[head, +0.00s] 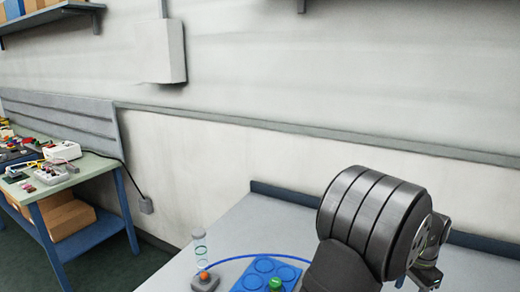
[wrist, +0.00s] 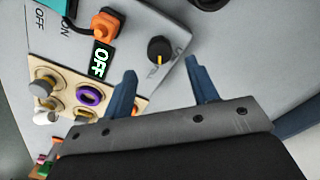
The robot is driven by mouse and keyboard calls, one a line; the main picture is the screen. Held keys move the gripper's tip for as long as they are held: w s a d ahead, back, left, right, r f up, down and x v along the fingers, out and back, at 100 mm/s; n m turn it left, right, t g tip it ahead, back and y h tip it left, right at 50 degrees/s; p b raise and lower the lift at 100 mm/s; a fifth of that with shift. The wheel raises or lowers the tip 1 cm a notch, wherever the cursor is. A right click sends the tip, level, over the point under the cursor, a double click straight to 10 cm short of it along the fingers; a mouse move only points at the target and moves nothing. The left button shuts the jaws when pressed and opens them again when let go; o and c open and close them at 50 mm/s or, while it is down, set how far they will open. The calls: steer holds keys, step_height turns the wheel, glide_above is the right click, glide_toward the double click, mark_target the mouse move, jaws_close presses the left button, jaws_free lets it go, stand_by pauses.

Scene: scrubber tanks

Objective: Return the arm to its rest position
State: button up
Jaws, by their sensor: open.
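My gripper (wrist: 164,76) shows in the wrist view with its two blue fingers spread apart and nothing between them. Beyond the fingers is a grey panel (wrist: 140,25) with ON and OFF lettering, an orange switch (wrist: 104,25), a lit OFF label (wrist: 100,60) and a black knob (wrist: 159,49). The fingers look apart from these parts, though the distance is hard to judge. In the head view my dark arm covers the right part of the grey table (head: 225,245), and I cannot make out the fingers there.
A beige board (wrist: 65,75) with a purple ring (wrist: 89,95) lies left of the fingers. In the head view, a blue tray (head: 247,283), a green knob (head: 275,284) and a clear tube (head: 200,248) stand near my arm. A cluttered bench (head: 90,165) is at left.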

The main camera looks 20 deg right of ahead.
step_height(320, 180, down, 6)
steer(key=shift+r, duration=0.2)
steer(key=n, duration=0.6)
steer(key=shift+r, duration=0.1)
steer(key=n, duration=0.6)
steer(key=shift+w, duration=0.1)
steer(key=shift+r, duration=0.95)
